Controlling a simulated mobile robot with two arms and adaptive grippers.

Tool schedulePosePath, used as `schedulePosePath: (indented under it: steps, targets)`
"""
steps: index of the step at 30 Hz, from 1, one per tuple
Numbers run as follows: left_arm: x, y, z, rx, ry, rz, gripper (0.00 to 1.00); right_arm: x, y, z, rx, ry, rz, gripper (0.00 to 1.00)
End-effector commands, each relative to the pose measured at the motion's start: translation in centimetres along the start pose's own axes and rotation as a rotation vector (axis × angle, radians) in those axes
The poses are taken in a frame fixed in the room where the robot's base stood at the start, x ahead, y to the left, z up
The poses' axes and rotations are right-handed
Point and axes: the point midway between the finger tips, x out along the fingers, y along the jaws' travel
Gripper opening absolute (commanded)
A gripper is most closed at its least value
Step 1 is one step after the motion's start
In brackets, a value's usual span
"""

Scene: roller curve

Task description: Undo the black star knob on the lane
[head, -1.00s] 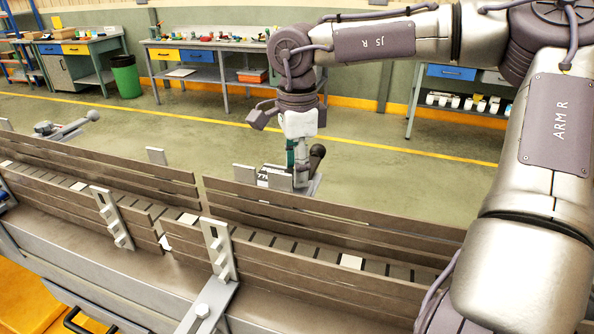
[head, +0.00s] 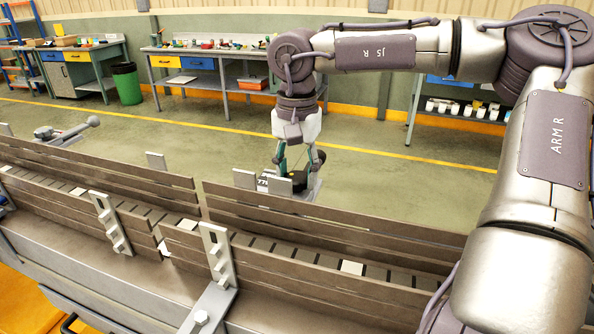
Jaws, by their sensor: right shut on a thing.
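The black star knob (head: 298,181) sits on a small grey fixture behind the right-hand lane wall, partly hidden by my fingers and the wall. My right gripper (head: 296,172) points straight down from above, with its teal-edged fingers on either side of the knob. It is shut on the knob. A white label with dark print shows just left of the knob. My left gripper is not in view.
The lane's brown slatted walls (head: 330,222) run across the front, with a grey upright bracket (head: 217,255) on the near side. A similar fixture with a grey lever (head: 72,132) stands at the left. Workbenches (head: 215,80) and a green bin (head: 127,83) stand at the back, beyond open floor.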

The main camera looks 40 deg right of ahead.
Motion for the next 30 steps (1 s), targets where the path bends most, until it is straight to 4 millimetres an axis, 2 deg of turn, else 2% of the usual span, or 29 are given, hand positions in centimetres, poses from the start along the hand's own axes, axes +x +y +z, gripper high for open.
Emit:
schedulePosePath:
  steps: [1,18,30]
  targets:
    - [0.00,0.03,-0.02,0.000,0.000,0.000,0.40,0.45,0.21,0.14,-0.044,-0.008,0.011,0.13]
    - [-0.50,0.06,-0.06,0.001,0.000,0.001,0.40,0.45,0.23,0.15,-0.565,-0.011,0.009,0.13]
    - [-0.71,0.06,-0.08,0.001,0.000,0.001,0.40,0.49,0.23,0.14,-0.782,-0.012,0.008,0.13]
